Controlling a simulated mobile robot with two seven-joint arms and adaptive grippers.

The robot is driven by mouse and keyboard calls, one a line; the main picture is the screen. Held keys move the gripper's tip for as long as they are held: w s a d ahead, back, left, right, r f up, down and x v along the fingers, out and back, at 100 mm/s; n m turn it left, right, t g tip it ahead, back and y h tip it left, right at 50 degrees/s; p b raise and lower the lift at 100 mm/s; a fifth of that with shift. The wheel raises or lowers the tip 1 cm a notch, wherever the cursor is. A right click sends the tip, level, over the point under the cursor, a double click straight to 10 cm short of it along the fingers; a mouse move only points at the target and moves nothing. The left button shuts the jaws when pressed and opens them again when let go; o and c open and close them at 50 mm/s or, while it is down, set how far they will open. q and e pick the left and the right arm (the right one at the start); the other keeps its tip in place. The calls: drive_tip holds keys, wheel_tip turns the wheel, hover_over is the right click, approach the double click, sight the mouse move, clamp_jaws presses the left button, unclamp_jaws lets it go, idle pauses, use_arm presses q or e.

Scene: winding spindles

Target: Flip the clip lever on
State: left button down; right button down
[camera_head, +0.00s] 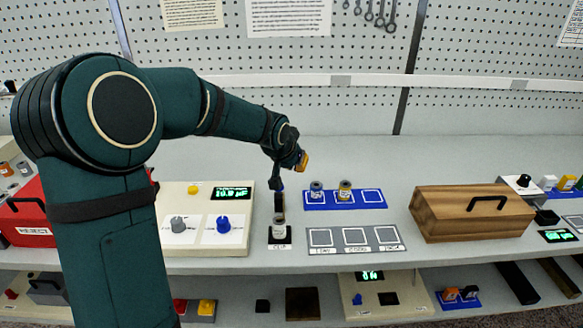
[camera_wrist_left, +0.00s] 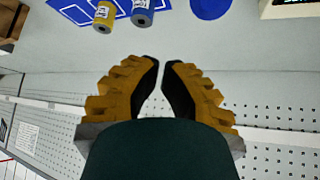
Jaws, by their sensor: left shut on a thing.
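The clip (camera_head: 278,236) is a black base with a printed label in front, on the bench left of the blue tray. A grey, white-banded cylinder (camera_head: 279,225) stands on it. A dark upright lever (camera_head: 278,201) rises just behind the cylinder. My left gripper (camera_head: 288,168) is above and behind the lever. In the wrist view its orange and black fingers (camera_wrist_left: 161,66) are nearly together, with a narrow gap between the tips. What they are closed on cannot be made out. Contact with the lever cannot be told. My right gripper is not in view.
A blue tray (camera_head: 360,205) with two cylinders stands right of the clip, behind a grey three-square tray (camera_head: 330,250). A wooden box (camera_head: 445,225) is farther right. A panel with knobs and a green display (camera_head: 178,258) is on the left, near my arm.

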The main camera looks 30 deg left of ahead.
use_arm(q)
drive_tip(key=s+d+r, duration=0.2)
drive_tip(key=s, duration=0.7)
drive_tip(key=shift+s+d, duration=0.2)
drive_tip(key=shift+s, duration=0.05)
drive_tip(key=shift+f, duration=0.1)
